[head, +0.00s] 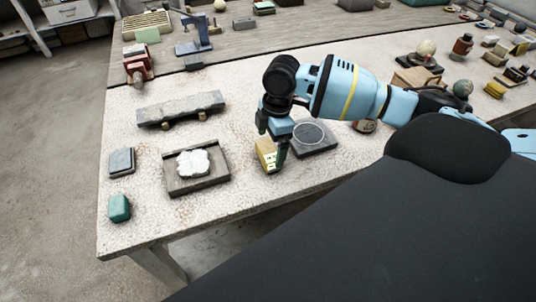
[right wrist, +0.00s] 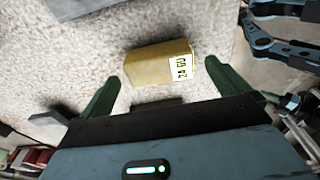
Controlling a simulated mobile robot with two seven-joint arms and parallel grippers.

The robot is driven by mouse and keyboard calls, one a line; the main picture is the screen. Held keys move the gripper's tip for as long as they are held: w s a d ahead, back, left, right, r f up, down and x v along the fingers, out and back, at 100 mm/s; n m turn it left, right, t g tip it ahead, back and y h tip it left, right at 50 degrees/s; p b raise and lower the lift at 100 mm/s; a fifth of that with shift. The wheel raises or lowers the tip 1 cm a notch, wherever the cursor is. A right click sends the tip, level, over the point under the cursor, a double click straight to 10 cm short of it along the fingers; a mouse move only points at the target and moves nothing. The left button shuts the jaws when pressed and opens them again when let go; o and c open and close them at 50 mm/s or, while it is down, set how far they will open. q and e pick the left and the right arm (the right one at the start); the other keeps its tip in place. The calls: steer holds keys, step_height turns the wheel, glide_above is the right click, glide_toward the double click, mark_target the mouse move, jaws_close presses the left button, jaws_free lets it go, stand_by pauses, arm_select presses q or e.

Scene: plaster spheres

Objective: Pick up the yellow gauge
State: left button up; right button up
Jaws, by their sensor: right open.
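The yellow gauge (head: 267,152) is a small block with a pale marked face, resting on the worktable (head: 235,200) near its front edge. My right gripper (head: 272,160) is over it and hides part of it in the head view. In the right wrist view the gauge (right wrist: 158,63) lies crosswise, with its white label at the right end. The two green fingers of my right gripper (right wrist: 162,84) are open, one towards each end of the gauge. Whether either finger touches it I cannot tell. My left gripper does not show in the head view.
A dark plate with a ring mark (head: 316,141) lies just right of the gauge. Left of it is a tray (head: 219,181) holding a white lump. A grey slab (head: 180,107) on small supports, a grey block (head: 121,162) and a teal block (head: 119,208) stand further left.

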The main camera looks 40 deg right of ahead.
mark_target(268, 149)
steer(key=f, duration=0.3)
steer(key=shift+w+a+f, duration=0.1)
steer(key=shift+w+a, duration=0.05)
steer(key=shift+a, duration=0.25)
steer(key=c, duration=1.1)
steer(key=shift+r, duration=0.65)
step_height(268, 149, up, 2)
steer(key=shift+w+r, duration=0.1)
steer(key=shift+r, duration=0.15)
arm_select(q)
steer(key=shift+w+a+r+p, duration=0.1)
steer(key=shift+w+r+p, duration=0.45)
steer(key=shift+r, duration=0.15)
arm_select(e)
steer(key=s+a+r, duration=0.1)
steer(key=s+a, duration=0.1)
steer(key=s, duration=1.4)
steer(key=shift+a, duration=0.3)
